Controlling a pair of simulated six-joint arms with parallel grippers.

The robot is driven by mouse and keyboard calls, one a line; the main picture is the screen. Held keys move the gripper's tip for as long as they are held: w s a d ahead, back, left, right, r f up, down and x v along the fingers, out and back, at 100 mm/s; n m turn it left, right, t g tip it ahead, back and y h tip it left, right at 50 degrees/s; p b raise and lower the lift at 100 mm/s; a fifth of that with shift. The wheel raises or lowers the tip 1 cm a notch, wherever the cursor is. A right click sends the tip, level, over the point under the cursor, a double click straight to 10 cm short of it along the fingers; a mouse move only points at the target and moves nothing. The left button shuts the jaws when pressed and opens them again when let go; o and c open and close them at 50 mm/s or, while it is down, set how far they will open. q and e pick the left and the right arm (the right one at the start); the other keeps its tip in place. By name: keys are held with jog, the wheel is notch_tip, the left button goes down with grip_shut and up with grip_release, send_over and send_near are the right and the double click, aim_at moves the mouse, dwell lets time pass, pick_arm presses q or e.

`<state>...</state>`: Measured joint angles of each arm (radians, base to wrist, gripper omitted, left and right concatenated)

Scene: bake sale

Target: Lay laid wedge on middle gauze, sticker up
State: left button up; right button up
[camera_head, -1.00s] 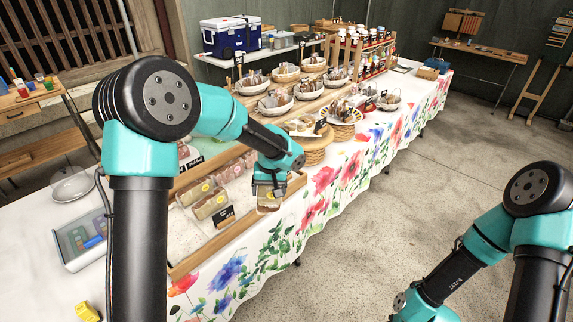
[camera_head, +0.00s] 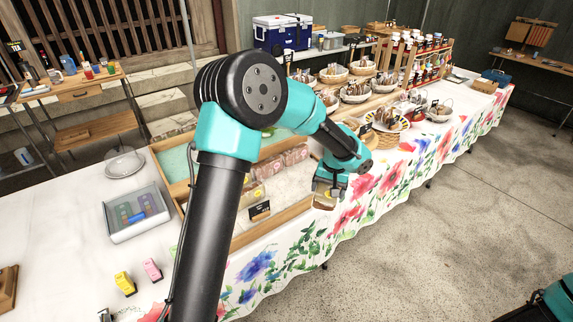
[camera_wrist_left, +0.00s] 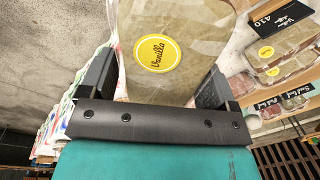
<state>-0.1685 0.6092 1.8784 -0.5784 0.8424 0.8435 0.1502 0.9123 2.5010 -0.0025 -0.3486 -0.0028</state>
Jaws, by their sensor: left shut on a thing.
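My left gripper (camera_head: 325,198) is shut on a wrapped wedge (camera_head: 324,203), held in the air by the right front edge of the wooden display tray (camera_head: 270,233). In the left wrist view the jaws (camera_wrist_left: 155,92) grip the wedge (camera_wrist_left: 190,72) on both sides, and its round yellow Vanilla sticker faces the camera. Other wrapped wedges (camera_head: 250,194) with yellow stickers lie in the tray, behind a black card (camera_head: 260,211). A pale bare strip (camera_head: 294,188) shows in the tray; I cannot tell which surface is the middle gauze. My arm hides part of the tray. My right gripper is out of view.
Pink packs (camera_head: 293,157) lie farther back in the tray. A plastic box (camera_head: 137,213), yellow block (camera_head: 125,283) and pink block (camera_head: 153,270) stand to the left on the white cloth. Baskets (camera_head: 354,92) and a round stand (camera_head: 386,130) fill the table beyond the tray.

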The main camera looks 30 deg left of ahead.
pick_arm(q)
jog(key=w+a+f+m, duration=0.25)
jog(key=w+a, duration=0.25)
jog(key=a, duration=0.4)
jog(key=m, duration=0.5)
send_over(286, 191)
jog(key=f, duration=0.1)
jog(key=shift+f+t, duration=0.1)
jog(key=shift+t, duration=0.2)
jog(key=shift+f, duration=0.15)
jog(key=shift+f, duration=4.85)
jog(key=shift+f, duration=0.5)
jog(key=o, duration=0.5)
